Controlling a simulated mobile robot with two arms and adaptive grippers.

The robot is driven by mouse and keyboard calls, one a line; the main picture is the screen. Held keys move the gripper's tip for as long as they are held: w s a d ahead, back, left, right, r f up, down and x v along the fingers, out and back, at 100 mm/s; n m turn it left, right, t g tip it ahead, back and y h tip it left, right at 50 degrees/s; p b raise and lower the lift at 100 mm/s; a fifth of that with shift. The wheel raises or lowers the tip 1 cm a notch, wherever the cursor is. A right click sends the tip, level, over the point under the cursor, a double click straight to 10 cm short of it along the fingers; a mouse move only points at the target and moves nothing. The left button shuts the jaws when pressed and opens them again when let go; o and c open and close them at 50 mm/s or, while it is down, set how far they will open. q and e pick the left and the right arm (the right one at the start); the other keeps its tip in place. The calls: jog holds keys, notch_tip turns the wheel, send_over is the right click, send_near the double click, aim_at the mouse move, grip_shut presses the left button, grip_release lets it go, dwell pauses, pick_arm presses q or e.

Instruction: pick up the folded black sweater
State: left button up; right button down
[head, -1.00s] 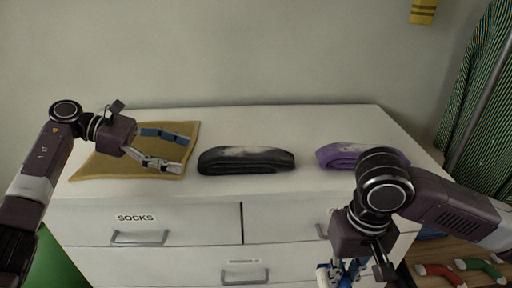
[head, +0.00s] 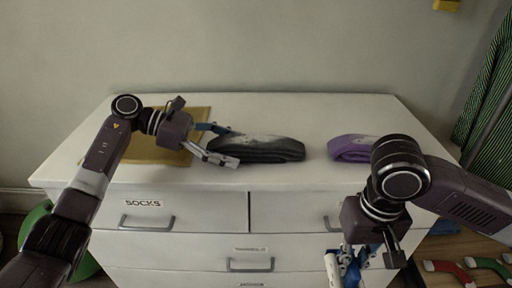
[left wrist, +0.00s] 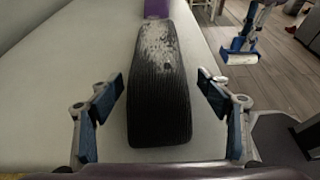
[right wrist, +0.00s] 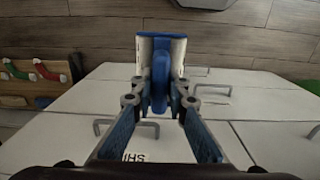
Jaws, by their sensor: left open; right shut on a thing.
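The folded black sweater (head: 268,148), dark ribbed with a pale grey patch, lies on the white dresser top. My left gripper (head: 226,146) is open at the sweater's left end, close to the dresser top. In the left wrist view the sweater (left wrist: 160,95) lies lengthwise between the spread fingers (left wrist: 160,108), with a gap on each side. My right gripper (head: 360,266) is low in front of the drawers. In the right wrist view it is shut on a blue-and-white thing (right wrist: 160,62), whose full shape I cannot tell.
A folded purple garment (head: 350,148) lies right of the sweater on the dresser (head: 300,112). A mustard mat (head: 150,152) lies at the left, partly behind my left arm. Drawer handles (head: 250,265) jut from the front. A board with red and green socks (head: 448,268) is at lower right.

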pick_arm(q)
jog(key=shift+x, duration=0.85)
jog(key=shift+w+r, duration=0.1)
jog(key=c, duration=1.6)
